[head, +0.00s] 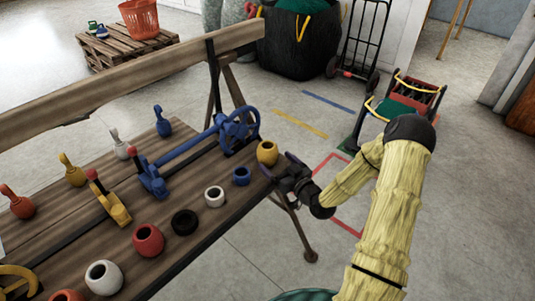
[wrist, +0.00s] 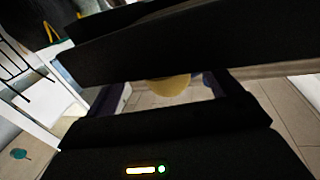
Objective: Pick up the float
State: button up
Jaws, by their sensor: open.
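A yellow float (head: 267,153) with a dark round opening sits at the right end of the wooden bench (head: 215,240). My gripper (head: 281,167) is open beside it, at the bench's right edge, with its jaws facing the float. In the wrist view the lower part of the yellow float (wrist: 170,86) shows between the two spread fingers (wrist: 162,93); a black bar hides its upper part. I cannot tell whether a finger touches it.
Blue (head: 241,175), white (head: 215,196), black (head: 184,221) and red (head: 148,240) ring-shaped pieces line the bench's front. A blue handwheel (head: 239,127) on a long blue shaft stands behind the yellow float. A raised wooden beam (head: 150,75) runs behind.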

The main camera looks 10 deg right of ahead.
aim_at(274, 160)
jog(key=x, duration=0.4)
jog(key=shift+a+r+p, duration=0.3)
jog(key=shift+a+r, duration=0.05)
jog(key=shift+r, duration=0.05)
jog(key=shift+w+a, duration=0.15)
jog(key=shift+w, duration=0.3)
jog(key=shift+c, duration=0.4)
jog(key=c, duration=1)
